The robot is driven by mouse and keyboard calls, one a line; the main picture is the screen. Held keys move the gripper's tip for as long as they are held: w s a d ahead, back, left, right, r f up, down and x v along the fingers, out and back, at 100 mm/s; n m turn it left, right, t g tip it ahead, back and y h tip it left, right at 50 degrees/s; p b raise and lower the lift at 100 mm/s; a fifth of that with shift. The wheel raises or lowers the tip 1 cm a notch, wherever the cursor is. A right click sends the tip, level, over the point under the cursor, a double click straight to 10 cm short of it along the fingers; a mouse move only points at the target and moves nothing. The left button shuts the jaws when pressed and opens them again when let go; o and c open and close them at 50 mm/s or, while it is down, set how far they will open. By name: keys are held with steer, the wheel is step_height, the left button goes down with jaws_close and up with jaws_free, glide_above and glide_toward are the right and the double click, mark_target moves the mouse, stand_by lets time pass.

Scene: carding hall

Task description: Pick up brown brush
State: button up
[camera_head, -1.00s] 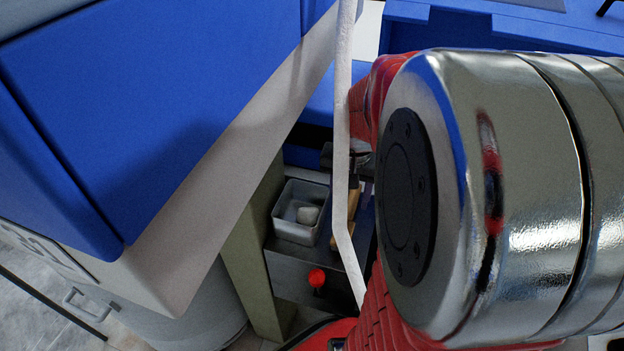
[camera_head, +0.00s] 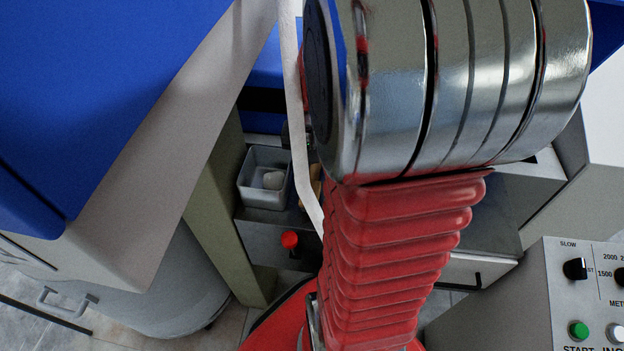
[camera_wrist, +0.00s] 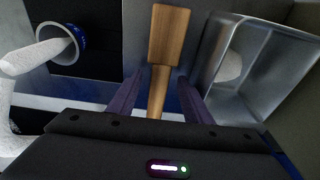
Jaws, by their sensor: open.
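The brown brush (camera_wrist: 169,35) shows in the wrist view, with a wide wooden block at the top and a narrower handle running down. My gripper (camera_wrist: 160,76) is open, one dark finger on each side of the narrow handle. I cannot tell whether the fingers are at its height, and no contact shows. In the head view only a small tan piece of the brush (camera_head: 316,184) shows between a white strip and my arm. My gripper is mostly hidden behind my arm there.
A grey metal tray (camera_wrist: 207,70) with a pale lump stands right of the brush; it also shows in the head view (camera_head: 262,196). A blue-labelled ring or roll (camera_wrist: 60,42) is at left. A red knob (camera_head: 290,240), a white strip (camera_head: 292,80) and blue machine covers (camera_head: 90,80) are close by.

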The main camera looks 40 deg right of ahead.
mark_target(314, 171)
steer(key=shift+c, duration=0.3)
jaws_close()
steer(key=shift+r, duration=0.15)
step_height(314, 171, up, 18)
stand_by(0.7)
stand_by(0.3)
steer(key=c, duration=0.6)
jaws_free()
steer(key=c, duration=0.4)
